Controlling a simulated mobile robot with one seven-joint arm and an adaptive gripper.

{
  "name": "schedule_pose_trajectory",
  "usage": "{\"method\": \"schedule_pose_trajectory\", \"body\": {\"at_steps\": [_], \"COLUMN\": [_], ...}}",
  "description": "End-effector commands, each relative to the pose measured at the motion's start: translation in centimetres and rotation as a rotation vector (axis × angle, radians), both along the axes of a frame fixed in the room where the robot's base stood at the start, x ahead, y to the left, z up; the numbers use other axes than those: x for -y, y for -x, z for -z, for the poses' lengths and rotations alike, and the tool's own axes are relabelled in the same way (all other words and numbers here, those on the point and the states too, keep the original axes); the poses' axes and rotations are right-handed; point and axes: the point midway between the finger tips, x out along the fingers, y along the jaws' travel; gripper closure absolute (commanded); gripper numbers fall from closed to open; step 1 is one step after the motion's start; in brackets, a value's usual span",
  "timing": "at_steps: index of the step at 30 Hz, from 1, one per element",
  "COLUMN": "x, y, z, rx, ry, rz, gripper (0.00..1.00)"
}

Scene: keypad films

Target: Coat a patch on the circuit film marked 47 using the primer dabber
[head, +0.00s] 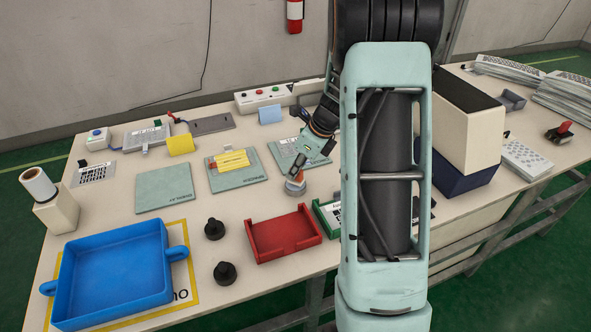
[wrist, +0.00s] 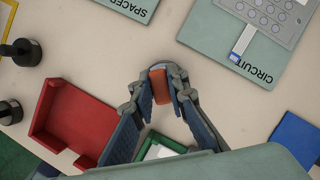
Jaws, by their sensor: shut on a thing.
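My gripper (head: 299,168) is shut on the primer dabber (head: 294,187), which has an orange upper part and a pale round base. In the wrist view the dabber's orange part (wrist: 160,88) shows between the fingers of my gripper (wrist: 159,75). I cannot tell whether its base touches the table. A grey circuit film (head: 289,147) with round keys lies on the green mat lettered CIRCUIT (wrist: 212,43), just beyond the dabber. The film also shows in the wrist view (wrist: 275,15), with its blue-ended tail towards me. I cannot read a 47 on it.
A red tray (head: 284,236) and a green tray (head: 320,212) stand nearer than the dabber. A SPACER mat (head: 235,183) bears a yellow piece. Two black knobbed pieces (head: 214,229) and a blue bin (head: 110,276) are at left. Pale boxes (head: 455,125) stand right of my arm.

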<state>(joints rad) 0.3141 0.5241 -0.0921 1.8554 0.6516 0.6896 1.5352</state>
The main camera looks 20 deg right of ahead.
Motion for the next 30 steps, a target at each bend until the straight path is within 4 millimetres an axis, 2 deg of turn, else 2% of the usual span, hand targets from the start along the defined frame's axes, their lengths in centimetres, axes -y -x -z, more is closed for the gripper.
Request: {"method": "schedule_pose_trajectory", "body": {"at_steps": [30], "x": [0.0], "y": [0.0], "z": [1.0], "rx": [0.000], "ry": [0.000], "rz": [0.000], "gripper": [1.00]}}
